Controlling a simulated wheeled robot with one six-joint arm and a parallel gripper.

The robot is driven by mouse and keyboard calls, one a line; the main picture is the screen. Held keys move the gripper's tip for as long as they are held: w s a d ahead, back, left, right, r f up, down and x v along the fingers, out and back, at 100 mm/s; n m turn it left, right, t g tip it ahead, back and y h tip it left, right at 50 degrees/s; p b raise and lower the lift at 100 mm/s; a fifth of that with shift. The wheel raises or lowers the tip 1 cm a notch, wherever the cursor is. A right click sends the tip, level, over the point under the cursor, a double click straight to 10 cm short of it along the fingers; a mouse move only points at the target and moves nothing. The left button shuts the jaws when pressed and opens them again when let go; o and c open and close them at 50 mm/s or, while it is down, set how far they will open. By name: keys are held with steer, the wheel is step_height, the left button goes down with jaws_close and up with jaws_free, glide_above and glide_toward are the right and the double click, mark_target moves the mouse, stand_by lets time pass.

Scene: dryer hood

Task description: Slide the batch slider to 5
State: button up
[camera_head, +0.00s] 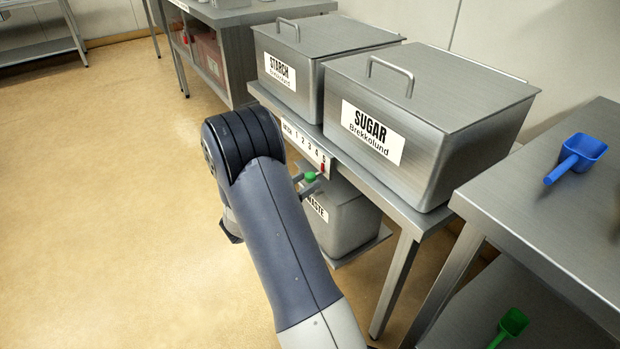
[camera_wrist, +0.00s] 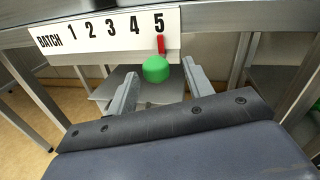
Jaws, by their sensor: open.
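The batch scale (camera_wrist: 105,32) is a white strip numbered 1 to 5 on the table's front edge; it also shows in the head view (camera_head: 303,145). The slider has a green knob (camera_wrist: 156,69) and a red pointer (camera_wrist: 161,45). The pointer stands under the 5. In the head view the green knob (camera_head: 310,177) is at the strip's right end. My gripper (camera_wrist: 158,82) is open, its two fingers on either side of the knob and apart from it in the wrist view. My arm hides part of the gripper in the head view.
Steel bins labelled starch (camera_head: 300,80) and sugar (camera_head: 420,110) stand on the table above the strip. A waste bin (camera_head: 340,215) sits on the lower shelf. A steel table (camera_head: 560,215) at right holds a blue scoop (camera_head: 577,157). The floor at left is clear.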

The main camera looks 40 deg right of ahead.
steer(key=s+a+p, duration=0.1)
steer(key=a, duration=0.7)
steer(key=d, duration=0.3)
steer(key=w+d+b, duration=0.1)
steer(key=d, duration=0.3)
steer(key=d+b, duration=0.1)
steer(key=d, duration=0.2)
steer(key=shift+w+d, duration=0.2)
steer(key=shift+d, duration=0.05)
steer(key=shift+w+d, duration=0.1)
steer(key=shift+d, duration=0.05)
steer(key=shift+w, duration=0.3)
